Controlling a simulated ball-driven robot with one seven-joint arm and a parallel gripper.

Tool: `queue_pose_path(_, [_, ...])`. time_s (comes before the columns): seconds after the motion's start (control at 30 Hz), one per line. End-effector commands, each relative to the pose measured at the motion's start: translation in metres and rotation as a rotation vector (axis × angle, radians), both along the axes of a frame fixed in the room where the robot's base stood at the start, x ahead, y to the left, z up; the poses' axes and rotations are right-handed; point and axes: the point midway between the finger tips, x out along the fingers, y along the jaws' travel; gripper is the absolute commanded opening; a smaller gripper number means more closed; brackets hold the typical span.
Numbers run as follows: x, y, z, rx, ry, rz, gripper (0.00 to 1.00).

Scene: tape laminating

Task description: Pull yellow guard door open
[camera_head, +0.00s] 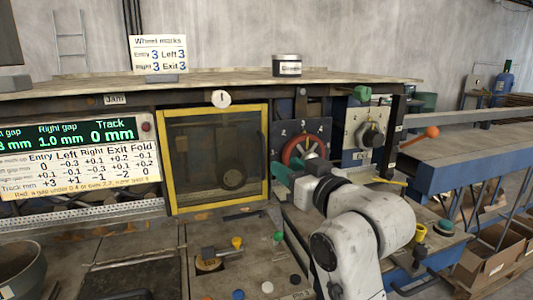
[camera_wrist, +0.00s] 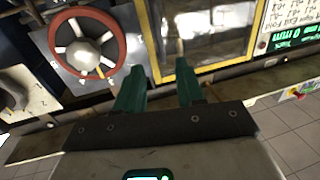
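The yellow guard door (camera_head: 172,155) is a yellow frame around a dark see-through panel, with a round dark part visible behind it. It looks shut in the machine front in the head view. In the wrist view the door (camera_wrist: 212,28) shows at the top, beyond my fingers. My gripper (camera_head: 280,178) has green fingers and is just right of the door's lower right corner in the head view. In the wrist view my gripper (camera_wrist: 160,82) is open, with an empty gap between the fingers. I cannot tell whether a finger touches the door frame.
A red handwheel (camera_head: 292,152) on a numbered plate is right of the door; it also shows in the wrist view (camera_wrist: 62,42). A lit gap display (camera_head: 75,133) is at left. A bench with several coloured knobs (camera_head: 237,243) lies below the door.

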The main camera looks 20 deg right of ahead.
Motion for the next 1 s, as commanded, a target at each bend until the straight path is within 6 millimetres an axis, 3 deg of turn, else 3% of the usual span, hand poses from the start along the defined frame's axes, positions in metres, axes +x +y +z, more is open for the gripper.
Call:
queue_pose_path(0.2, [0.041, 0.008, 0.002, -0.001, 0.003, 0.0, 0.38])
queue_pose_path(0.43, [0.072, 0.015, 0.001, 0.0, 0.002, 0.0, 0.38])
queue_pose_path(0.9, [0.083, 0.017, 0.0, 0.0, 0.001, 0.0, 0.38])
queue_pose_path(1.0, [0.083, 0.017, 0.0, 0.0, 0.001, 0.0, 0.28])
